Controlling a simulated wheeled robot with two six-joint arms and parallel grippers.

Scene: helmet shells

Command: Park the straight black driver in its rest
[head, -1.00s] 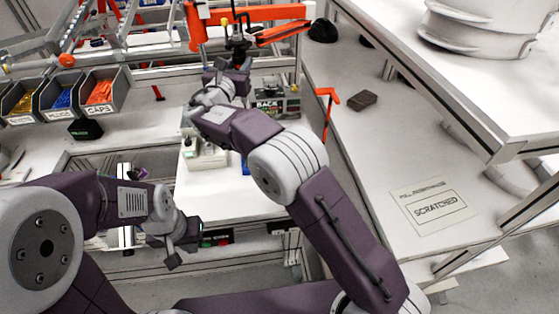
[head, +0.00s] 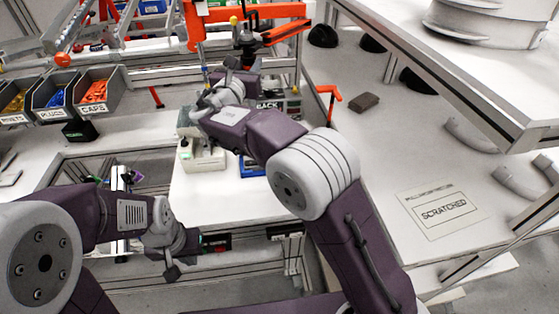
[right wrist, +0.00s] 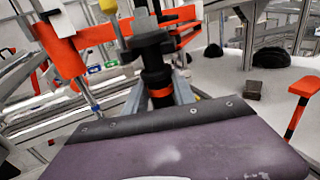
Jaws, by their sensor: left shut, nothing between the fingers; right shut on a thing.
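The straight black driver (right wrist: 157,70) stands upright in the right wrist view, with an orange ring low on its body. My right gripper (right wrist: 162,94) is shut on it; its grey fingers show beside the ring. In the head view the driver (head: 246,42) is small and partly hidden by my right wrist, beside an orange bracket (head: 272,12). In the wrist view orange bars lie left and right of the driver; I cannot tell whether it touches them or which part is its rest. My left gripper (head: 172,262) is shut and empty, low over the bench front.
Parts bins (head: 95,90) stand at the left. A pale fixture (head: 203,155) sits on the white bench under my right forearm. A dark block (head: 364,101) and a "SCRATCHED" sign (head: 444,212) lie on the right table. An orange hooked post (head: 329,100) stands at the bench edge.

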